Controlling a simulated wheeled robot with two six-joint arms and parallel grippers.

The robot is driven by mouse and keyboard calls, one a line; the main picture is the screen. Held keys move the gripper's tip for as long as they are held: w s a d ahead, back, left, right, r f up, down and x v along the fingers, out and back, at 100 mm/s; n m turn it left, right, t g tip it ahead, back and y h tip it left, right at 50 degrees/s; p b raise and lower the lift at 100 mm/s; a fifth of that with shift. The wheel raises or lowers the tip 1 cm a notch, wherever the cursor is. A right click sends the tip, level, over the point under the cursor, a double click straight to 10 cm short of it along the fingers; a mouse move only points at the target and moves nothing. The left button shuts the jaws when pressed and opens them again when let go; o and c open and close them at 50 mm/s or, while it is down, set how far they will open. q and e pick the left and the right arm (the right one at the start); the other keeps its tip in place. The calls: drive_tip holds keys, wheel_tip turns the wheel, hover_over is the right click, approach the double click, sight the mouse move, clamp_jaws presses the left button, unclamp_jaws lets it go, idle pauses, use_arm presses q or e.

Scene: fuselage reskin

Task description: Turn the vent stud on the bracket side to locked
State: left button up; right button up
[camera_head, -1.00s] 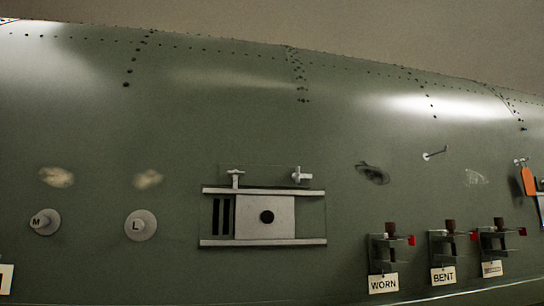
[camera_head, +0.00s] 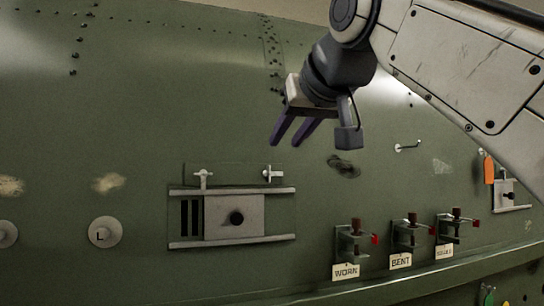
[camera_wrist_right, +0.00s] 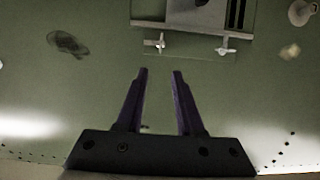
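The vent (camera_head: 237,217) is a light plate with a dark round knob, set between two rails on the green fuselage skin. Two small pale studs with crossbars stand at its upper rail. The stud on the bracket side (camera_head: 272,173) is the right one in the head view; the other stud (camera_head: 203,178) is to its left. In the right wrist view the scene is inverted, and the bracket-side stud (camera_wrist_right: 160,42) shows just beyond my fingertips. My right gripper (camera_head: 285,143) is open and empty, with purple fingers apart, above that stud and not visibly touching it. My left gripper is out of view.
Clamp brackets with tags, WORN (camera_head: 346,272) and BENT (camera_head: 400,262) among them, stand at lower right. A dark scuff (camera_head: 343,165) and a small pin (camera_head: 407,147) are right of the vent. A round L knob (camera_head: 105,232) is at left.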

sight(269, 165)
drive_tip(key=p+x, duration=0.1)
drive_tip(key=x, duration=0.9)
drive_tip(key=shift+f+p, duration=0.1)
drive_tip(key=shift+p, duration=0.3)
drive_tip(key=shift+s, duration=0.1)
clamp_jaws()
